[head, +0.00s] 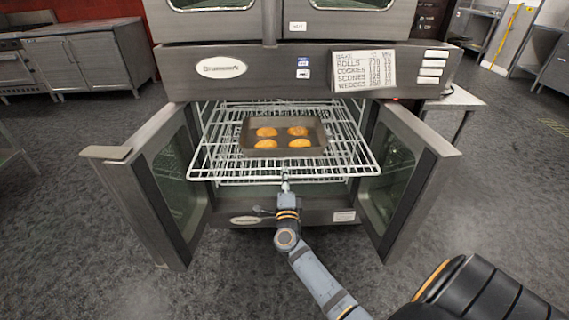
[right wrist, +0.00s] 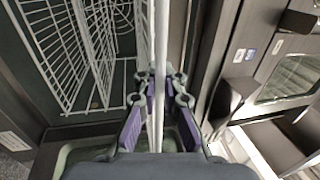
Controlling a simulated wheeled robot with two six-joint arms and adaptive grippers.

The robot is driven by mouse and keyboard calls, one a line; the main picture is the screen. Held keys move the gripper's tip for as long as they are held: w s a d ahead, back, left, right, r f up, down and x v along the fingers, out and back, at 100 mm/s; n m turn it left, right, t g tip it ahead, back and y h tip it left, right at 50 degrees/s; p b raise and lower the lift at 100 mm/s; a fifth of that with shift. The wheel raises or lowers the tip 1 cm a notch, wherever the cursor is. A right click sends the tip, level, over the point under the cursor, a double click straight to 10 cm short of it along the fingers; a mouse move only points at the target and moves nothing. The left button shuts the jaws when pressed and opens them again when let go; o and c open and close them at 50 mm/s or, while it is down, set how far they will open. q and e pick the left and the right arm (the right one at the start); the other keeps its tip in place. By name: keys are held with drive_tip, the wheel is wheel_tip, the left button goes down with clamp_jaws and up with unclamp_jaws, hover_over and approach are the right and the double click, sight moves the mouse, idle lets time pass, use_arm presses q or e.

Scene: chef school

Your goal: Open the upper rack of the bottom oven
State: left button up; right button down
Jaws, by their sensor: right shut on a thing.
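The bottom oven (head: 330,212) stands with both doors swung open, the left door (head: 155,185) and the right door (head: 405,170). Its upper rack (head: 205,160) is a white wire rack that sticks out of the opening toward me. A dark tray (head: 284,152) with several golden baked pieces lies on it. My right gripper (head: 286,180) is at the middle of the rack's front edge. In the right wrist view its two fingers (right wrist: 158,110) are closed around a white front bar (right wrist: 160,60). My left gripper is not in view.
A lower wire rack (head: 240,183) shows below the upper one, inside the oven. The upper oven (head: 270,20) sits above, with a handwritten list (head: 364,71) on the panel between. A steel cabinet (head: 85,55) is at the back left. The floor around is free.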

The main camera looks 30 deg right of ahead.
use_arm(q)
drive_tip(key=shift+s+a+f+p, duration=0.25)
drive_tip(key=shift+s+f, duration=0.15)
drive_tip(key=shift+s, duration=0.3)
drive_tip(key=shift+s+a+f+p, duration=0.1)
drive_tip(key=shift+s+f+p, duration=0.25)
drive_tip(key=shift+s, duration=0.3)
use_arm(e)
drive_tip(key=shift+r+v, duration=0.15)
drive_tip(key=shift+v, duration=0.85)
drive_tip(key=shift+r+v, duration=0.2)
drive_tip(key=shift+v, duration=0.75)
drive_tip(key=shift+r+v, duration=0.15)
drive_tip(key=shift+v, duration=0.85)
drive_tip(key=shift+s, duration=0.1)
drive_tip(key=c, duration=1.5)
unclamp_jaws()
drive_tip(key=shift+o, duration=0.2)
drive_tip(key=v, duration=0.7)
drive_tip(key=shift+s, duration=0.2)
drive_tip(key=shift+a, duration=0.15)
